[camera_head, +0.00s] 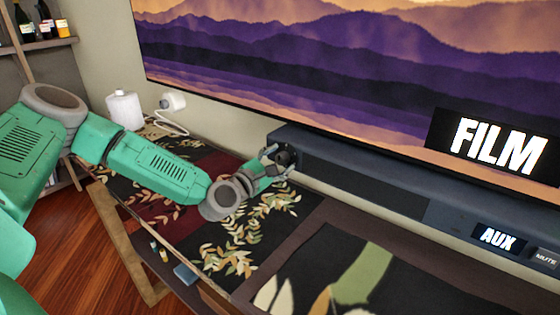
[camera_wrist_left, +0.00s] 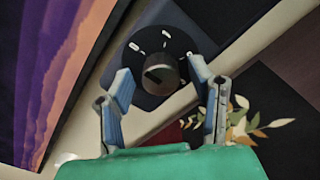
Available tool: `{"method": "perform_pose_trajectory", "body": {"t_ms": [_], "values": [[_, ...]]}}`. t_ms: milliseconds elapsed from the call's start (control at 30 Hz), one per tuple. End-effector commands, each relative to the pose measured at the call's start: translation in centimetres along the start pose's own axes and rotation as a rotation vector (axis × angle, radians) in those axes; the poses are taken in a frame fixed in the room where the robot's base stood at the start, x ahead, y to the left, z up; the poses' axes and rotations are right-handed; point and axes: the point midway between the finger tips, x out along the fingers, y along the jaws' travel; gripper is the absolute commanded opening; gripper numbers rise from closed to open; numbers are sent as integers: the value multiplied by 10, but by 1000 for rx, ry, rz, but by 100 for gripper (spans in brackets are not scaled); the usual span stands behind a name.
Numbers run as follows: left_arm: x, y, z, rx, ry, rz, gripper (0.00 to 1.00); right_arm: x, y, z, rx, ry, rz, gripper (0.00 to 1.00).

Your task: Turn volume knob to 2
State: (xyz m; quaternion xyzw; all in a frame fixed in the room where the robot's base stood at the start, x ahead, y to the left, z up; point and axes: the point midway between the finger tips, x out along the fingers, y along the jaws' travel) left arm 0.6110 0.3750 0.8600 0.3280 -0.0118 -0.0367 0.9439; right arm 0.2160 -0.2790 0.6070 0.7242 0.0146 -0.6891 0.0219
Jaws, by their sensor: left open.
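The volume knob (camera_wrist_left: 160,75) is a dark round knob on the end face of the long dark soundbar (camera_head: 370,185). Pale marks surround it on a dark dial in the left wrist view; I cannot read them clearly. My left gripper (camera_head: 280,160) is at the soundbar's left end in the head view. In the left wrist view the left gripper (camera_wrist_left: 160,85) is open, with one blue-grey finger on each side of the knob. I cannot tell whether the fingers touch it. In the head view the knob is mostly hidden by the gripper. My right gripper is not in view.
A large screen (camera_head: 350,70) stands behind the soundbar. A label reading FILM (camera_head: 495,145) and an AUX display (camera_head: 497,238) are at the right. A leaf-patterned runner (camera_head: 250,235) covers the table. A white canister (camera_head: 125,110) and a white corded device (camera_head: 172,102) stand at the back left.

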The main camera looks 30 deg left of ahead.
Motion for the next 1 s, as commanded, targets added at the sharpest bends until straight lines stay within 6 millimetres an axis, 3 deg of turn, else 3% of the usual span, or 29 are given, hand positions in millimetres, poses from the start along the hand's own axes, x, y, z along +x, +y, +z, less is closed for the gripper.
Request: {"method": "perform_pose_trajectory", "body": {"t_ms": [167, 300, 667, 1000], "values": [[0, -1, 2, 2, -1, 0, 48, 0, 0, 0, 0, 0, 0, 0], [0, -1, 2, 2, -2, -1, 0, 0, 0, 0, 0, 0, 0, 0], [0, -1, 2, 31, -3, -3, 0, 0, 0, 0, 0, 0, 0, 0], [0, -2, 2, 237, -3, -4, 0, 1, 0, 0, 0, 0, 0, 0]]}}
